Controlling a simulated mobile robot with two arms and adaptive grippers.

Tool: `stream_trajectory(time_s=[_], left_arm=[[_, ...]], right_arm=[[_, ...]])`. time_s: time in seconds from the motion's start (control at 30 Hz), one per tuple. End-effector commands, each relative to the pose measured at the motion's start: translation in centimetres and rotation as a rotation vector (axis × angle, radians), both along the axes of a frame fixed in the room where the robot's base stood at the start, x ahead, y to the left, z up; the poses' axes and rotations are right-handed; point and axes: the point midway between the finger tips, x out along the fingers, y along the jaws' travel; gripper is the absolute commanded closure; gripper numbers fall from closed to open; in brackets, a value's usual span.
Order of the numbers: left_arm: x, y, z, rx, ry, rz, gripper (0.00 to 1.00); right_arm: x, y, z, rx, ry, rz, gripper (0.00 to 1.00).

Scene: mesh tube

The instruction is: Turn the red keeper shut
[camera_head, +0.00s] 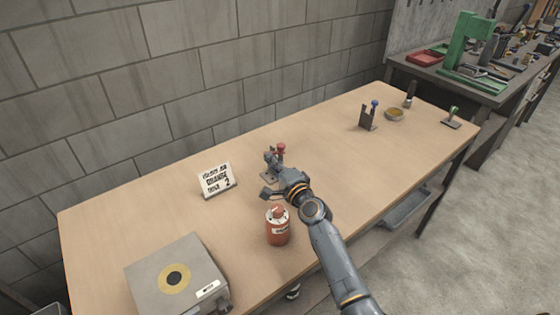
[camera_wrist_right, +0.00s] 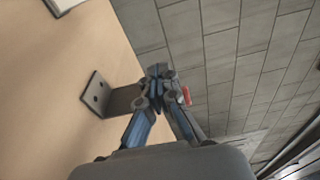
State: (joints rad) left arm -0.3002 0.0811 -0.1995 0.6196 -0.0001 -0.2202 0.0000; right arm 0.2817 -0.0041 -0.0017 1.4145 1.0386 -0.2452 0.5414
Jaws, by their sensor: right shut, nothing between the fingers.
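The red keeper (camera_head: 280,149) shows in the head view as a small red part at the top of a grey metal bracket on the table. In the wrist view, a strip of the red keeper (camera_wrist_right: 186,96) shows just right of my fingertips. The bracket's plate with holes (camera_wrist_right: 96,95) is to the left of the fingers. My right gripper (camera_head: 272,160) is shut and empty, close beside the keeper; its fingers (camera_wrist_right: 158,76) meet at the tips in the wrist view. They hide part of the bracket and keeper, and I cannot tell whether they touch. My left gripper is not in view.
A red canister (camera_head: 278,228) stands near my right forearm. A small sign (camera_head: 217,180) is left of the bracket, and a grey box (camera_head: 152,276) is at the front left. A block wall (camera_head: 200,60) runs behind.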

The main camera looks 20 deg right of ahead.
Motion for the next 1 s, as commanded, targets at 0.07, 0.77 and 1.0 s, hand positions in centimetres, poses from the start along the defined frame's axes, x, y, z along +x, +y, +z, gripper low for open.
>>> stream_trajectory(time_s=[0.07, 0.77, 1.0], left_arm=[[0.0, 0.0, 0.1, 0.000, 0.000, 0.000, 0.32], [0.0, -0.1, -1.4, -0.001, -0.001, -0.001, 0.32], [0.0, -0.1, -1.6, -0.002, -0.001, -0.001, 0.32]], right_arm=[[0.3, 0.2, 0.1, -0.002, -0.001, 0.000, 1.00], [2.8, 1.1, -0.1, 0.001, 0.000, 0.001, 1.00], [3.2, 1.1, 0.0, 0.000, 0.000, 0.001, 1.00]])
